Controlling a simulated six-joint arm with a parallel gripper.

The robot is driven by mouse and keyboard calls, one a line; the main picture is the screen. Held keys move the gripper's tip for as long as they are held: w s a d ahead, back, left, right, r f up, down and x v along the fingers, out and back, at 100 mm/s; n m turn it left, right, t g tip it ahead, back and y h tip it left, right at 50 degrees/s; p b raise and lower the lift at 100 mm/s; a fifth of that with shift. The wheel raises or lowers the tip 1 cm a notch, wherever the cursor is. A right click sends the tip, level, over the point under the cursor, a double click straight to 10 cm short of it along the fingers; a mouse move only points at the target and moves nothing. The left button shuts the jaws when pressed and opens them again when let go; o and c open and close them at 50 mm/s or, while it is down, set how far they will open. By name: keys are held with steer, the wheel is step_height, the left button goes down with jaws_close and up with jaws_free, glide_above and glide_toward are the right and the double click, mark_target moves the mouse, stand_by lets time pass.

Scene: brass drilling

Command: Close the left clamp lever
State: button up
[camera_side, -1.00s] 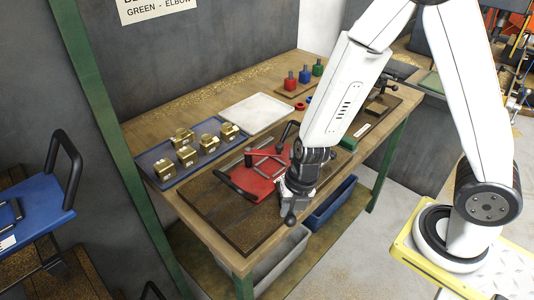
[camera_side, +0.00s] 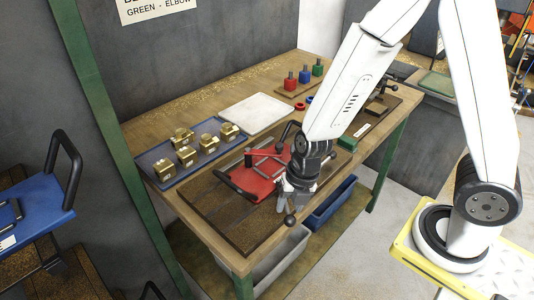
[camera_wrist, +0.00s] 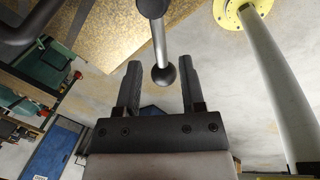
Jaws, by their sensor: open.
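A red drilling fixture (camera_side: 252,182) with dark bar handles sits on a dark brown base plate (camera_side: 215,212) on the bench. A lever with a black ball knob (camera_side: 290,220) sticks out at the front edge of the bench, just below my gripper (camera_side: 296,200). In the wrist view, my gripper (camera_wrist: 161,82) is open. A metal lever rod (camera_wrist: 158,42) with a black ball end (camera_wrist: 163,75) shows between the two fingers, with a gap on each side. Contact with it is not visible. The lever's pivot is hidden, and I cannot tell which clamp it belongs to.
A blue tray (camera_side: 160,152) of brass blocks and a white tray (camera_side: 256,113) lie behind the fixture. Red, blue and green pegs stand on a wooden block (camera_side: 300,89). Grey and blue bins (camera_side: 330,204) are below the bench. Open floor lies in front.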

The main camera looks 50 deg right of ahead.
step_height(320, 180, up, 6)
steer(key=d, duration=0.1)
steer(key=shift+s, duration=0.35)
steer(key=shift+r, duration=0.1)
stand_by(0.3)
jaws_close()
steer(key=w+a+r+m+g+h, duration=0.1)
steer(key=w+a+m+g+h, duration=0.1)
steer(key=a+m, duration=0.9)
steer(key=shift+w+a+m+g+h, duration=0.35)
steer(key=shift+w+m+h, duration=0.65)
steer(key=shift+m, duration=1.7)
steer(key=shift+s+d, duration=0.1)
steer(key=shift+s, duration=0.1)
